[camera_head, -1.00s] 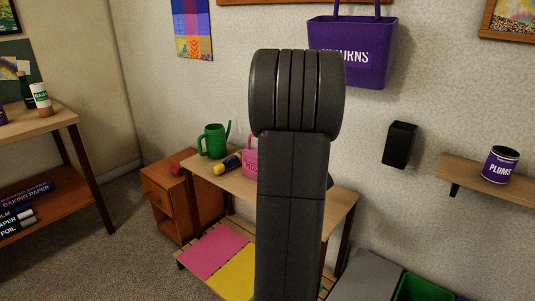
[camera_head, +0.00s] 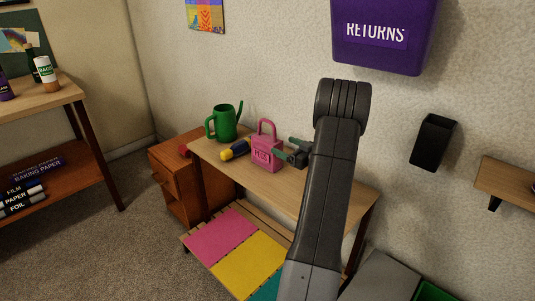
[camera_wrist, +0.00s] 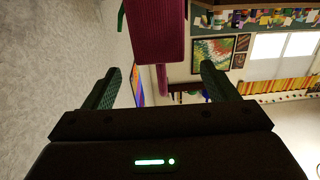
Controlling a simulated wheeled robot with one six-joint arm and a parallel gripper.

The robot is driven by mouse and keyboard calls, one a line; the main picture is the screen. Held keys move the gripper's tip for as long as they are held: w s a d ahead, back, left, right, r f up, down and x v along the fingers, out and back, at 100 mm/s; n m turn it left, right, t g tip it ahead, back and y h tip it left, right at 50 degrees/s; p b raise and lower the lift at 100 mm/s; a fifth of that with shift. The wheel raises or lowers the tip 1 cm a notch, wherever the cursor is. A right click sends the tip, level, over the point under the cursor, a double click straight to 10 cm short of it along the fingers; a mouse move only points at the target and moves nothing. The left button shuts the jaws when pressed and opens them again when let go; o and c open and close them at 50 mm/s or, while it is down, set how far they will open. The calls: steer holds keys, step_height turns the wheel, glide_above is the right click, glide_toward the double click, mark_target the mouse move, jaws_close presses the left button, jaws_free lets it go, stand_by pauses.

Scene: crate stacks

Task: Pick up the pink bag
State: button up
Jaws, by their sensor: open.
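The pink bag (camera_head: 267,153) stands upright on the wooden table (camera_head: 236,173), its looped handle up and lettering on its front. I cannot tell whether a fingertip touches the bag.
A green watering can (camera_head: 225,124) and a yellow-and-blue torch-like object (camera_head: 234,150) are left of the bag. A purple RETURNS bin (camera_head: 385,38) and a black wall holder (camera_head: 433,143) hang on the wall. A wooden cabinet (camera_head: 177,183) stands left of the table.

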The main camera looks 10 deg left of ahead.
mark_target(271, 143)
steer(key=shift+f, duration=0.9)
steer(key=shift+w+a+r, duration=0.1)
steer(key=shift+w+a, duration=0.1)
steer(key=shift+a, duration=0.15)
steer(key=b+x, duration=0.1)
steer(key=x, duration=0.5)
steer(key=shift+w+a, duration=0.25)
steer(key=shift+a, duration=0.05)
steer(key=shift+r, duration=0.1)
steer(key=shift+c, duration=0.2)
steer(key=c, duration=1.1)
